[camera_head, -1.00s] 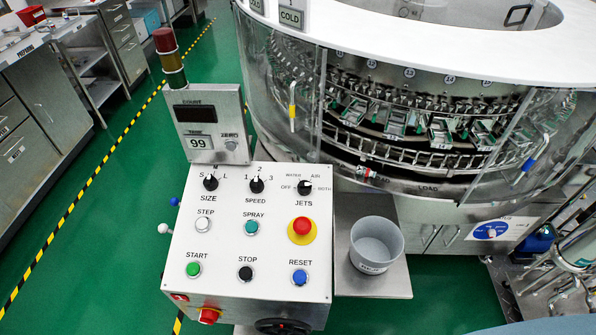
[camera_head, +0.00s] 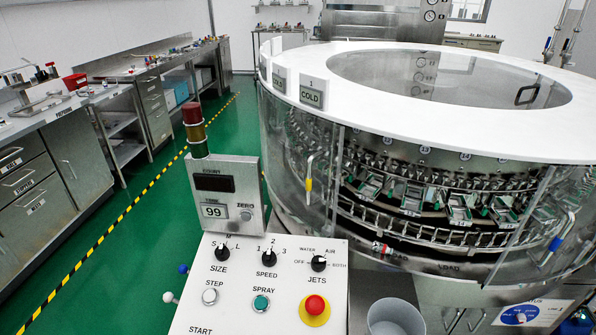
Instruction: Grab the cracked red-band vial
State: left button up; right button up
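A small vial-like object with a red band (camera_head: 380,248) lies on the front ledge of the rotary washer (camera_head: 480,277), left of the LOAD lettering. It looks clear and whitish besides the red. It is too small to tell whether it is cracked. Neither of my grippers is in view.
The control panel (camera_head: 240,290) with knobs and buttons stands in front of the washer. A grey bucket (camera_head: 397,318) sits right of it, cut off by the bottom edge. Steel benches (camera_head: 65,165) line the left. The green floor between them is clear.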

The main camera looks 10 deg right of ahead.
aim_at(379, 247)
jog(key=k, duration=1)
jog(key=z, duration=1.75)
jog(key=i, duration=1.6)
jog(key=u, duration=2.25)
jog(key=i, duration=0.5)
jog(key=u, duration=0.35)
